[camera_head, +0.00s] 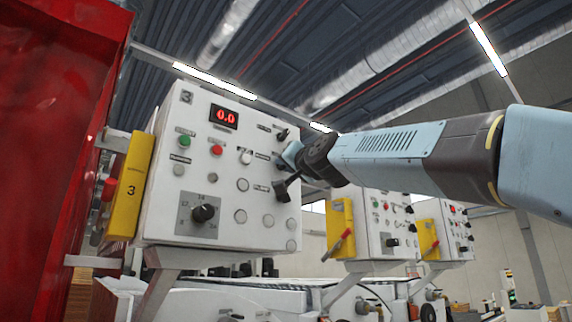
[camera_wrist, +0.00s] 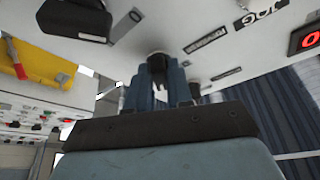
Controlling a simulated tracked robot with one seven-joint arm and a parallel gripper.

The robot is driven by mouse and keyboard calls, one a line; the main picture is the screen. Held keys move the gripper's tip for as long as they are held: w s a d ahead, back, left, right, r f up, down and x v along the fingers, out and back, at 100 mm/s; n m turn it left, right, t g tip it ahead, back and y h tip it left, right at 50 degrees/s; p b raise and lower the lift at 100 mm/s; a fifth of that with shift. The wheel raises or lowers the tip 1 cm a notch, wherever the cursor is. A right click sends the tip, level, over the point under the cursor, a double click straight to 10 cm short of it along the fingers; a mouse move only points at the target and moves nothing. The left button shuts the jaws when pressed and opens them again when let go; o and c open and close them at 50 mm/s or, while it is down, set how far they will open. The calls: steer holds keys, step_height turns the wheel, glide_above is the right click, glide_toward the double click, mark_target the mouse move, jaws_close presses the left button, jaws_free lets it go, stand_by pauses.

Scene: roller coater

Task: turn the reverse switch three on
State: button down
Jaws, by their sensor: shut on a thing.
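The white control panel marked 3 (camera_head: 165,215) fills the middle left of the head view, tilted. My gripper (camera_head: 287,158) is at the right edge of its face, and my wrist hides part of that edge. In the wrist view, the blue fingers of my gripper (camera_wrist: 163,85) are shut on a small dark switch knob (camera_wrist: 158,57) on the panel face. A label beside this knob is too small to read, so its name and its on or off position cannot be told. Another black switch (camera_head: 282,134) sits above my gripper in the head view.
A large black handle (camera_head: 285,187) juts out just below my gripper, close to it. The panel also carries a red display (camera_head: 224,116), a black dial (camera_head: 203,213) and several buttons. A yellow box (camera_head: 131,185) is on its left. Similar panels (camera_head: 378,225) stand behind to the right.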

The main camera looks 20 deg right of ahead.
stand_by(0.5)
steer(key=c, duration=1.1)
jaws_free()
steer(key=v, duration=1.4)
steer(key=shift+a, duration=0.1)
steer(key=shift+w, duration=0.1)
